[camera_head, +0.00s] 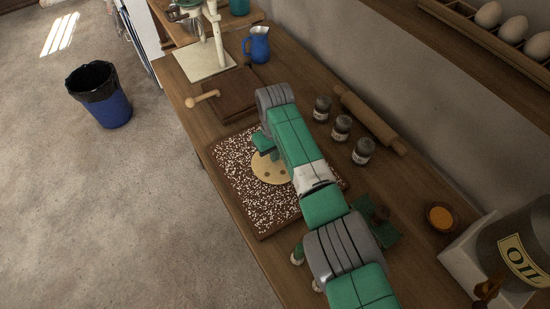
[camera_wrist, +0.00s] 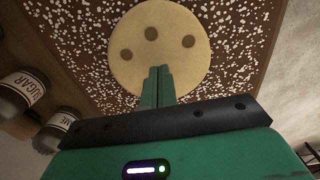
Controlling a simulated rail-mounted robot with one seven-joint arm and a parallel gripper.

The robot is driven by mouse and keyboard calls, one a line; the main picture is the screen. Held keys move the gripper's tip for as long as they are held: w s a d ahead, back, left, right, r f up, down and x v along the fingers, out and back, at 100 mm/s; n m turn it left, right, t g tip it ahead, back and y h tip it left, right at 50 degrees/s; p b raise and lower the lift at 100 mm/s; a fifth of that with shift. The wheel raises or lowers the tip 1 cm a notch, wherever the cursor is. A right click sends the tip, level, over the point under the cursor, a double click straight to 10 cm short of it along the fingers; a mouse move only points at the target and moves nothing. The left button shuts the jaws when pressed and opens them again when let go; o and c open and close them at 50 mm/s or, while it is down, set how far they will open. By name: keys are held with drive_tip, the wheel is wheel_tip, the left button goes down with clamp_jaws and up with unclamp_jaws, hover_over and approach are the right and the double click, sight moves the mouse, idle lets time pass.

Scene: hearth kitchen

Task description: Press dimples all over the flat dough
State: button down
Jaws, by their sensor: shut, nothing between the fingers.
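The flat dough (camera_head: 261,173) is a pale round disc on a brown board (camera_head: 237,187) speckled with white. The wrist view shows the dough (camera_wrist: 191,31) with three dark round dimples, set in an arc across its middle. I cannot tell whether the tips touch the dough. In the head view my green arm covers the gripper's tips and part of the dough.
Several spice jars (camera_head: 341,127) and a rolling pin (camera_head: 370,119) lie right of the board. A dark board (camera_head: 236,93) and blue jug (camera_head: 257,45) stand beyond it. An orange-filled bowl (camera_head: 440,217) and an oil tin (camera_head: 520,250) are at the near right.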

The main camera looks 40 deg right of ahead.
drive_tip(key=shift+f+b, duration=0.4)
drive_tip(key=shift+f, duration=0.25)
drive_tip(key=shift+f, duration=0.1)
idle(0.5)
drive_tip(key=shift+r+p, duration=0.95)
drive_tip(key=shift+f, duration=0.15)
